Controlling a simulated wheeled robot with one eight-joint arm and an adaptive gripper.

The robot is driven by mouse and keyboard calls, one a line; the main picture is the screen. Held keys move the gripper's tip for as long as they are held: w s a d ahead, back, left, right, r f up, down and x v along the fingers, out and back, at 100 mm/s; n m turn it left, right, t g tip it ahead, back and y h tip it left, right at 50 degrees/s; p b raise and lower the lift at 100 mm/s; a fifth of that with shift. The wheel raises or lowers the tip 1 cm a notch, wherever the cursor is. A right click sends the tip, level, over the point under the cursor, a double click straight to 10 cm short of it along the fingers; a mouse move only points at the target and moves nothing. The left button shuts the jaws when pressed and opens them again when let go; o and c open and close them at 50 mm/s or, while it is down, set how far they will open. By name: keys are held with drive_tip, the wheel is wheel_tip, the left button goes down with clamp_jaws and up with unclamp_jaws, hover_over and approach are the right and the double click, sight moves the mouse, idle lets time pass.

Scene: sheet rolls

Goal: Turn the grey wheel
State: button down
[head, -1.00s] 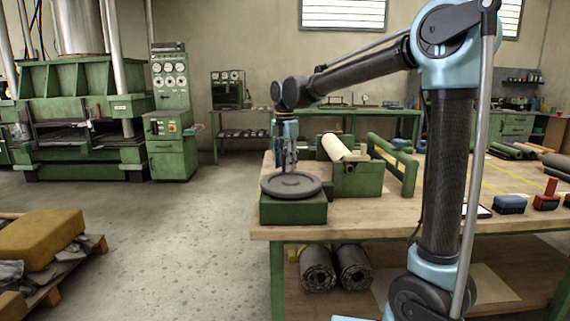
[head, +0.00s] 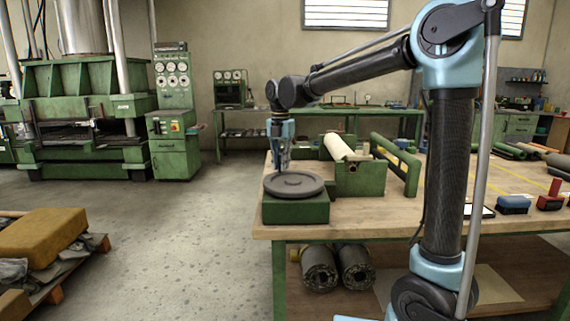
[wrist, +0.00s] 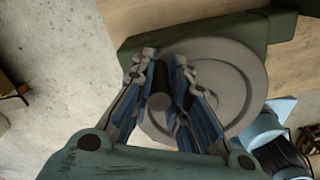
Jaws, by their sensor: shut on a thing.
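The grey wheel (head: 300,187) lies flat on a green box base (head: 296,210) at the bench's near left corner. In the wrist view the wheel (wrist: 240,75) shows as a broad grey disc under my fingers. My gripper (head: 281,168) points down at the wheel's far left rim. In the wrist view my gripper (wrist: 166,62) has its two fingers either side of a dark upright handle (wrist: 159,102) near the wheel's rim, and is shut on it. The handle is hidden by the fingers in the head view.
A green roller stand with a cream roll (head: 338,146) stands just right of the wheel. A green rail frame (head: 411,172) is further right. Dark rolls (head: 320,268) lie on the shelf below.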

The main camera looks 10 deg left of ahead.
drive_tip(key=shift+s+a+n, duration=0.3)
drive_tip(key=shift+a+n, duration=0.1)
drive_tip(key=shift+n, duration=0.2)
drive_tip(key=shift+s+a, duration=0.35)
drive_tip(key=c, duration=1.5)
unclamp_jaws()
drive_tip(key=shift+a, duration=0.1)
drive_tip(key=shift+c, duration=0.2)
drive_tip(key=shift+r, duration=0.1)
wheel_tip(320, 180, up, 12)
drive_tip(key=shift+c, duration=0.2)
